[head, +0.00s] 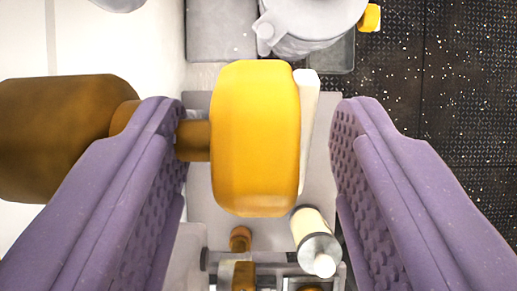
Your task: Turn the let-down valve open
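A yellow valve knob (255,140), rounded and thick, sits between the two purple fingers of my gripper (260,145) in the head view. A brown stem (193,140) runs left from the knob to a larger brown body (60,138) at the left edge. My gripper is open. Its left finger is close to the stem and overlaps it in the picture; its right finger stands clear of the knob with a gap. Whether the left finger touches the stem or the knob, I cannot tell. No label shows which valve this is.
Below the knob are a white cylinder with a metal cap (316,243) and brown fittings on a grey frame. A grey round vessel (307,20) and a small yellow part (369,18) are at the top. A dark speckled floor (460,90) lies at the right.

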